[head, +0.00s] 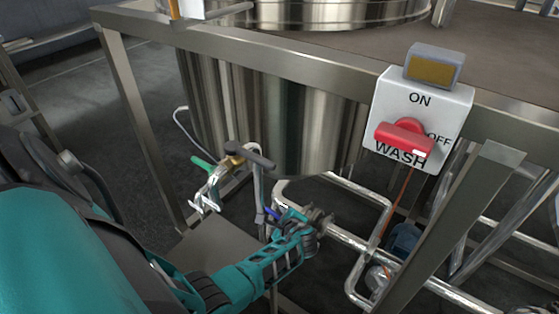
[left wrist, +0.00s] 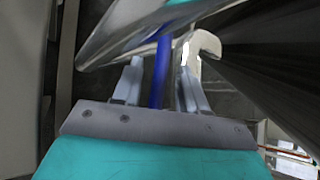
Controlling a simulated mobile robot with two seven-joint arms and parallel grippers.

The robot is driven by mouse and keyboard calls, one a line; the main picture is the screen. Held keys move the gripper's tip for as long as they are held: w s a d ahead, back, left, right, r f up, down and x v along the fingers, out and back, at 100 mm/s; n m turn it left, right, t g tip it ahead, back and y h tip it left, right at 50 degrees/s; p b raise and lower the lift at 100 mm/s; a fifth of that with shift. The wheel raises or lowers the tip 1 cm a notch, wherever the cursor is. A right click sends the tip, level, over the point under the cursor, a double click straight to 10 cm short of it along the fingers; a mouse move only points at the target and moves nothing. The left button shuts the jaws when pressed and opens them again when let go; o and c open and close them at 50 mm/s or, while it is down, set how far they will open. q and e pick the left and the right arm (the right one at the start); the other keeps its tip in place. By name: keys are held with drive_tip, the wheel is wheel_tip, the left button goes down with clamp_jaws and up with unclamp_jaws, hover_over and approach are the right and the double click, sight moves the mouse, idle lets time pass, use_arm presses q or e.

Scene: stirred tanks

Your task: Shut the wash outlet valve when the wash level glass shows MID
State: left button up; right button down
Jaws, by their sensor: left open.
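A valve with a blue handle (head: 272,213) sits on the pipework below the steel tank (head: 285,115); I cannot read a label on it. My left gripper (head: 279,216) is at this handle. In the left wrist view the blue handle (left wrist: 161,72) stands between the two fingers of my left gripper (left wrist: 160,80), which are open. I cannot tell whether they touch it. Bright metal pipe lies just beyond the fingers. No level glass reading can be made out. My right gripper is not in view.
A WASH switch box (head: 420,112) with a red handle (head: 405,138) and an amber lamp (head: 433,70) is on the frame at the right. A green-handled tap (head: 203,163) and a grey handle (head: 250,155) are close above my left gripper. Steel frame legs and pipes crowd the area.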

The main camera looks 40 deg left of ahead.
use_arm(q)
drive_tip(key=shift+c, duration=0.4)
clamp_jaws()
idle(0.4)
